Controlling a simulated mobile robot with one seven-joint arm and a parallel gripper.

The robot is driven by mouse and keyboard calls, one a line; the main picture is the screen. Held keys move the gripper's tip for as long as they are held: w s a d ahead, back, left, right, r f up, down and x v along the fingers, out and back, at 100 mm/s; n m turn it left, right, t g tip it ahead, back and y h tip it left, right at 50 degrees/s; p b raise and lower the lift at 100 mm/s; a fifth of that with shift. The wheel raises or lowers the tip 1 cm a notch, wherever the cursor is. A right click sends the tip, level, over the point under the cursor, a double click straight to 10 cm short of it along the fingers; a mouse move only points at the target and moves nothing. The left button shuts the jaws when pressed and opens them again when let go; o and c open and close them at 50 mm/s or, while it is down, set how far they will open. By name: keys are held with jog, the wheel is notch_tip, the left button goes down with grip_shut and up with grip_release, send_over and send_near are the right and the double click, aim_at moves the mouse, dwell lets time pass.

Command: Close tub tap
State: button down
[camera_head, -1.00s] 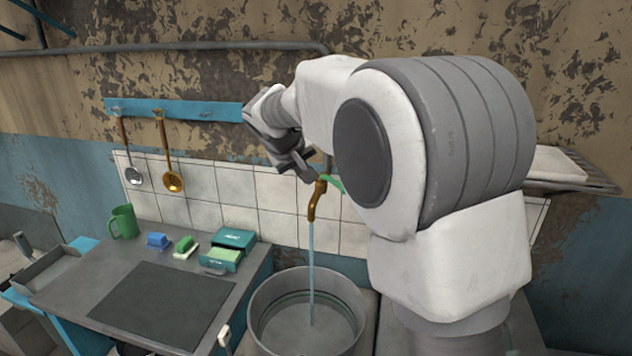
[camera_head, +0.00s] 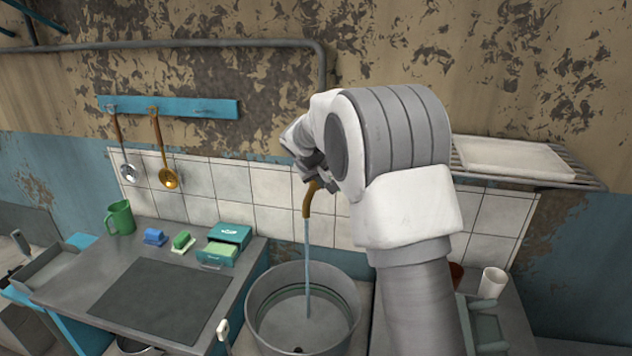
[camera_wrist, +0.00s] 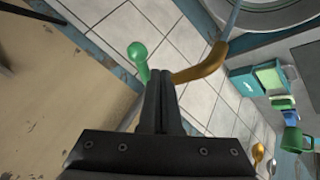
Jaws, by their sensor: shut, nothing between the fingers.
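The brass tap spout (camera_head: 307,202) sticks out from the tiled wall, and a stream of water (camera_head: 308,255) runs from it into the round metal tub (camera_head: 277,291). In the wrist view the brass spout (camera_wrist: 207,64) is to the right of my fingers, and the green tap handle (camera_wrist: 139,60) is to their left. The handle is hidden behind my arm in the head view. My gripper (camera_wrist: 159,76) is shut and empty, with its fingertips at the tap between handle and spout. I cannot tell whether they touch it. My gripper also shows above the spout in the head view (camera_head: 318,180).
Left of the tub is a counter (camera_head: 85,270) with a green mug (camera_head: 121,218), a blue brush (camera_head: 155,236), a green brush (camera_head: 182,241) and a teal box (camera_head: 228,240). Ladles (camera_head: 166,165) hang above. A rack (camera_head: 515,158) and white cup (camera_head: 493,283) are at right.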

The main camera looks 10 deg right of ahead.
dwell(0.4)
jog(key=shift+d+n, duration=0.3)
jog(key=shift+d+y+p, duration=0.2)
jog(key=shift+y+p, duration=0.1)
jog(key=shift+p, duration=0.05)
jog(key=shift+w+d+r+n+t+y+p, duration=0.1)
jog(key=shift+d+n+t+y+p, duration=0.1)
jog(key=shift+d+n+y+p, duration=0.25)
jog(key=shift+w+d+r+n+t+y+p, duration=0.1)
jog(key=shift+d+n+t+y+p, duration=0.15)
jog(key=shift+d+n+p, duration=0.35)
jog(key=w+d, duration=0.1)
jog(key=d, duration=0.1)
jog(key=w+d, duration=0.1)
jog(key=d, duration=0.1)
jog(key=shift+w+f, duration=0.15)
jog(key=shift+w, duration=0.25)
